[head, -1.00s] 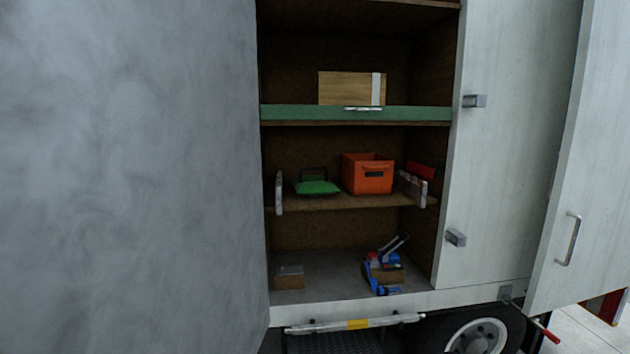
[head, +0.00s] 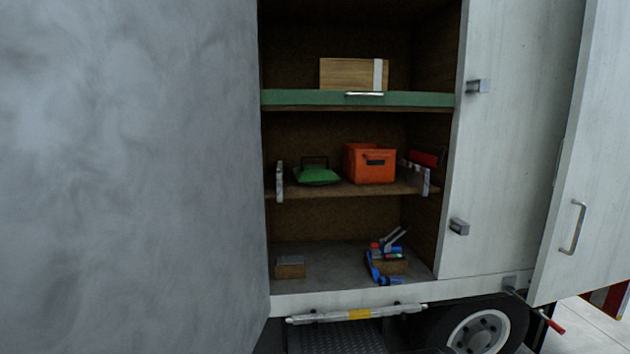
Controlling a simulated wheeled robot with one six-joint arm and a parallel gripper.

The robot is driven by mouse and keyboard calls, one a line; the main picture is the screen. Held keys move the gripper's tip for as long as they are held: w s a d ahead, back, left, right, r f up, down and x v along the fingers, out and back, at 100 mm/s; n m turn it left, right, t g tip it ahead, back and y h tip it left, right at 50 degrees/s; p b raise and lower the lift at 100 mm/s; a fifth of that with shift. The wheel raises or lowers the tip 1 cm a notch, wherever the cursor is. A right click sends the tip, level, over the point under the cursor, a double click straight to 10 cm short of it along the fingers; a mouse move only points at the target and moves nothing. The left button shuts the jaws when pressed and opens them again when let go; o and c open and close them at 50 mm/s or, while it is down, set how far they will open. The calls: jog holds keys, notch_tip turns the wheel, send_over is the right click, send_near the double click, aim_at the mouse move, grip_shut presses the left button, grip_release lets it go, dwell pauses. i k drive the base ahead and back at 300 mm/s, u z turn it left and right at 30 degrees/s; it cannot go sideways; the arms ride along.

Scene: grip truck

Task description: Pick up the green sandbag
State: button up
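The green sandbag (head: 317,175) lies on the middle shelf (head: 335,191) of the open truck compartment, left of centre. A dark handle loop stands up at its back. It sits left of an orange crate (head: 369,164), with a small gap between them. My gripper is not in view.
Metal brackets (head: 279,181) stand at both ends of the middle shelf. A wooden box (head: 350,74) sits on the green-fronted shelf above. Blue and red tools (head: 384,262) and a small box (head: 290,267) lie on the compartment floor. Doors (head: 577,170) stand at both sides.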

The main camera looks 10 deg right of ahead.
aim_at(308, 175)
jog(key=i, duration=1.15)
jog(key=u, duration=0.05)
